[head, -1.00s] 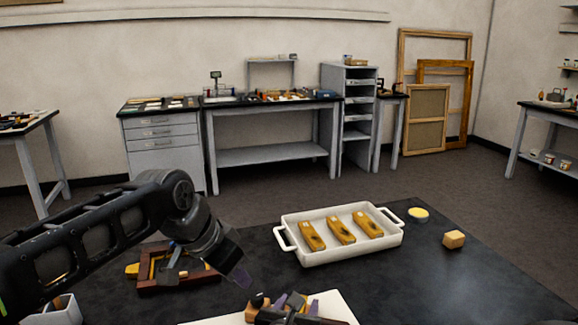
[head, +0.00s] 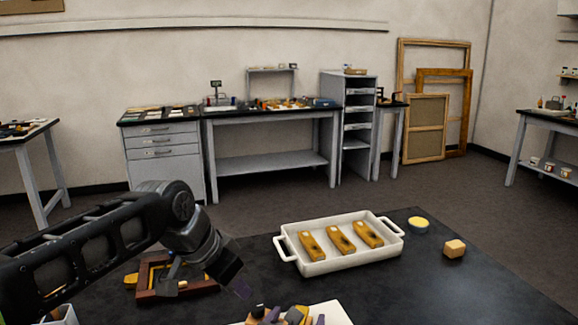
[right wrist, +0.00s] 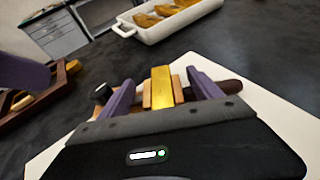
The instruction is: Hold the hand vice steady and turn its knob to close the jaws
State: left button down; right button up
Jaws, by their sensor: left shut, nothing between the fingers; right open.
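The hand vice (right wrist: 163,88) lies on a white board (right wrist: 268,110). In the right wrist view it shows a brass and wooden middle, a black knob (right wrist: 102,94) at left and a dark brown handle (right wrist: 230,87) at right. My right gripper (right wrist: 160,95) is open, with its purple fingers on either side of the brass part; I cannot tell if they touch it. In the head view the vice is mostly cut off at the bottom edge, with the knob (head: 257,311) showing. My left gripper (head: 241,288) is shut and empty, above and left of the knob.
A white tray (head: 284,252) with three yellow-brown blocks stands behind the vice. A reddish-brown wooden frame (head: 150,288) with tools lies left, behind my left arm. A yellow round dish (head: 418,224) and a wooden block (head: 454,248) stand right.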

jog(key=v, duration=1)
jog(key=shift+s, duration=0.3)
jog(key=shift+r, duration=0.15)
